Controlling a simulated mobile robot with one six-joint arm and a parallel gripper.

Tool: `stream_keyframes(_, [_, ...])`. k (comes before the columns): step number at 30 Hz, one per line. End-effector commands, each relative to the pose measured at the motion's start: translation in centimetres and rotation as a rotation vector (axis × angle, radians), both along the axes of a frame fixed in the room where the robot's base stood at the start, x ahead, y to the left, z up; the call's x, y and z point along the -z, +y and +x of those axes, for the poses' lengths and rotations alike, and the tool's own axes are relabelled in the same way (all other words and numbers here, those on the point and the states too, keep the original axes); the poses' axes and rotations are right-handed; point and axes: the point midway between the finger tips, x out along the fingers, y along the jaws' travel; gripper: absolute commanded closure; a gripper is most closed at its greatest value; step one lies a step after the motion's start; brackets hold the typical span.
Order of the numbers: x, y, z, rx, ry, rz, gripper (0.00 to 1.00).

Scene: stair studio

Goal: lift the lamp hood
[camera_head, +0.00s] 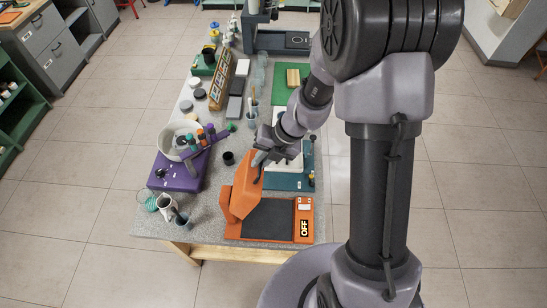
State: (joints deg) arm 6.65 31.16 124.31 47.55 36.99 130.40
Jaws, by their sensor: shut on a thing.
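The orange lamp hood (243,190) stands raised at the left side of an orange base (290,240) with a dark flat pad and a panel reading OFF. My gripper (260,160) reaches in from the upper right and is shut on the upper end of the hood. The fingertips are small here and partly hidden against the hood.
A purple machine with a white bowl (176,140) stands to the left. A pitcher (166,206) and cups are at the front left. A teal-and-white device (290,178) lies just behind the base. A wooden rack (222,80) stands farther back.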

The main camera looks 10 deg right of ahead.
Motion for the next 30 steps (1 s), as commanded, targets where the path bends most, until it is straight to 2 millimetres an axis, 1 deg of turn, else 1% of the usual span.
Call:
stream_keyframes(1, [-0.4,0.4,0.1,-0.004,0.001,0.000,1.00])
stream_keyframes(9, [-0.7,1.6,0.4,-0.002,0.002,0.001,1.00])
stream_keyframes(23, [-0.7,1.8,0.5,-0.003,0.003,0.001,1.00])
stream_keyframes(24, [-0.6,1.8,0.4,-0.003,0.003,0.001,0.83])
stream_keyframes(26, [-0.6,1.8,0.4,-0.003,0.003,0.001,0.72])
stream_keyframes(27, [-0.6,1.8,0.4,-0.003,0.003,0.001,0.69])
stream_keyframes(30, [-0.6,1.8,0.4,-0.003,0.004,0.000,0.69])
